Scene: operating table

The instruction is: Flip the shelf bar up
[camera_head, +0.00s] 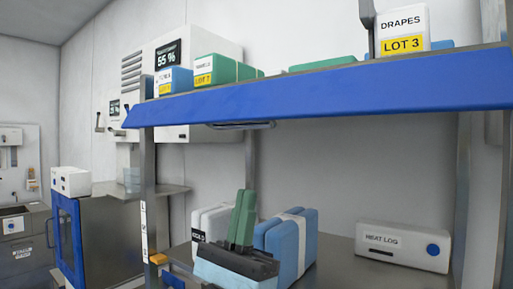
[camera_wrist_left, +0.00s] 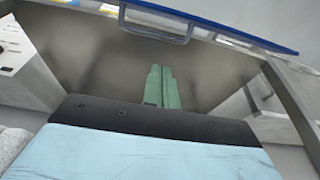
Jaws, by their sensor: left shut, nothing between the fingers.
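The shelf bar is the long blue strip (camera_head: 300,95) along the front edge of the upper shelf; its face slants outward and down. A grey metal handle (camera_head: 242,125) hangs under the shelf, left of its middle. In the left wrist view the handle (camera_wrist_left: 157,22) shows ahead of the fingers, and the blue bar (camera_wrist_left: 235,32) runs along the top. My left gripper (camera_head: 243,205) has green fingers shut together, pointing up, below the shelf and apart from the handle. The fingers (camera_wrist_left: 160,85) are empty in the left wrist view. My right gripper is not in view.
Boxes (camera_head: 212,72) and a drapes box (camera_head: 403,30) stand on the upper shelf. On the lower shelf are a blue wrapped pack (camera_head: 290,240) close to my left gripper and a white heat log box (camera_head: 400,246). A metal post (camera_head: 149,190) stands at the left.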

